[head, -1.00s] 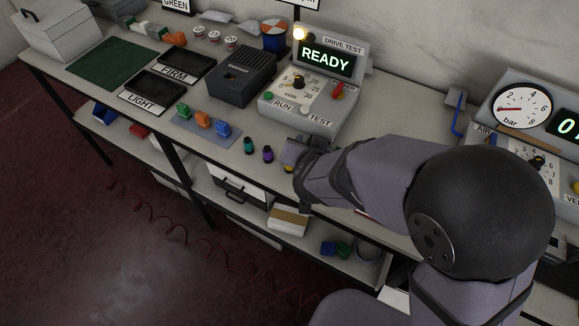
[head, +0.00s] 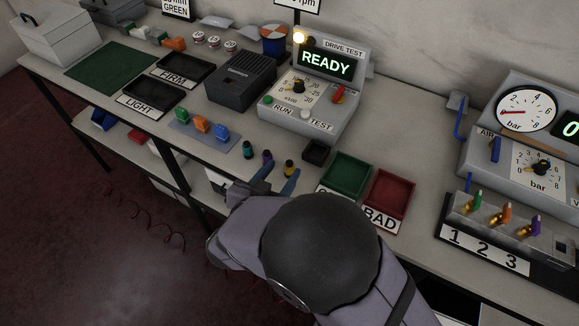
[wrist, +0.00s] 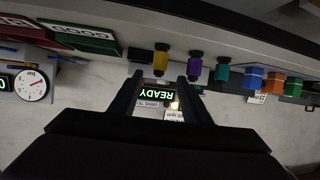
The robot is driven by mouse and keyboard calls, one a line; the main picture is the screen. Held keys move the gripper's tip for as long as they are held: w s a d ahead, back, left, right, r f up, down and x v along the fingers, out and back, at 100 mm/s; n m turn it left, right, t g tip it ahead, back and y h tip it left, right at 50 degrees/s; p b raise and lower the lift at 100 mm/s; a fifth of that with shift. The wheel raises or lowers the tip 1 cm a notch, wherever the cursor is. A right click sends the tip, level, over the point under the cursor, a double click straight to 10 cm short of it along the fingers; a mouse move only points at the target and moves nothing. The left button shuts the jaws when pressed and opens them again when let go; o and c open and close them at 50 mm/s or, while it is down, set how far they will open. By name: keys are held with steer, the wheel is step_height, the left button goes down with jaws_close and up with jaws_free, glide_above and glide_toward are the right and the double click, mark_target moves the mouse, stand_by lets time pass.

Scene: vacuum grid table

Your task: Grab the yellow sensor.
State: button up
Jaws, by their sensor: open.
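The yellow sensor (head: 289,168) stands on the table near its front edge, a small yellow body with dark ends. The purple sensor (head: 267,157) and the teal sensor (head: 248,149) stand to its left. My gripper (head: 277,180) is open and empty at the table's front edge, just in front of the yellow and purple sensors. In the wrist view, which looks upside down, the yellow sensor (wrist: 161,61) shows between and beyond the fingertips (wrist: 160,77). The purple sensor (wrist: 194,66) is just outside the finger on the right. No contact shows.
A small black box (head: 316,152) stands right behind the yellow sensor. The green GOOD tray (head: 346,174) and red BAD tray (head: 390,192) lie to the right. The READY drive tester (head: 318,95) stands behind. Coloured blocks on a blue mat (head: 180,126) lie left.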

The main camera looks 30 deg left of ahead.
mark_target(288, 164)
steer(key=shift+p+x, duration=0.6)
steer(key=shift+x, duration=2.2)
steer(key=shift+d, duration=0.1)
jaws_close()
